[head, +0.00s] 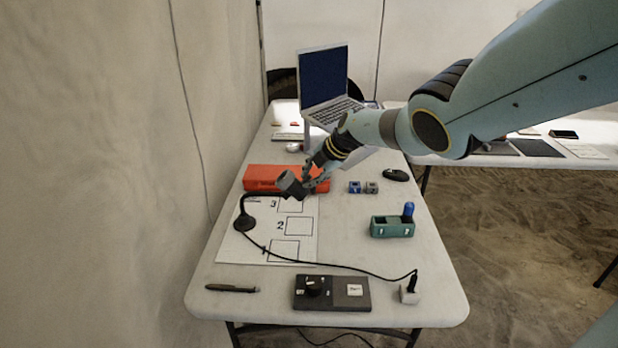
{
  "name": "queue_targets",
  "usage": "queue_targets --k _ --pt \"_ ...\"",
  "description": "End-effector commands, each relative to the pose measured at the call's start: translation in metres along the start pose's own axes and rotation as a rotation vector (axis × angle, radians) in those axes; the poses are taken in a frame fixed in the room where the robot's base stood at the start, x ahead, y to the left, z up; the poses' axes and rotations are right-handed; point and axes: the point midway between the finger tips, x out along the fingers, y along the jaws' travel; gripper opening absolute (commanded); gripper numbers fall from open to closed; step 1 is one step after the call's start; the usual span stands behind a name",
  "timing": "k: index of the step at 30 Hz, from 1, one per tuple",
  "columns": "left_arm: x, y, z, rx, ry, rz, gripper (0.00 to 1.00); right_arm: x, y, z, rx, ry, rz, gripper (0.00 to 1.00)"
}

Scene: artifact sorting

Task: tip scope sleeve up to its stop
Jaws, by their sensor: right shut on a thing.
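My right gripper (306,183) comes in from the upper right and is shut on the scope sleeve. Its fingers partly hide the sleeve's right side, and the stop cannot be made out. My left gripper is not in view.
An orange case (262,172) lies just behind the sleeve. Small blue (354,187) and grey blocks, a mouse (396,175) and a green holder (383,228) stand right. A black cable crosses the front near a dark control box (343,299). A laptop (324,78) stands behind.

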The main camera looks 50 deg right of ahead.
Motion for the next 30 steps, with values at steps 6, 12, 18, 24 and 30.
queue_targets --k 6,12,18,24,30 --pt "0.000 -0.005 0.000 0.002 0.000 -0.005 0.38 0.000 0.002 0.000 0.000 0.000 0.004 0.28" --pt "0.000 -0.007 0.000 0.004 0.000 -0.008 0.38 0.000 0.001 0.000 0.000 0.000 0.002 0.35" --pt "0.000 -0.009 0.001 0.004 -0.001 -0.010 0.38 -0.002 0.000 0.001 -0.001 -0.001 0.002 0.35" --pt "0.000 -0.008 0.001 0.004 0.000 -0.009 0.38 -0.014 0.000 0.004 -0.001 -0.003 0.005 0.35" --pt "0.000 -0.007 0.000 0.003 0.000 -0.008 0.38 -0.037 0.000 0.002 -0.006 -0.004 0.002 0.35"
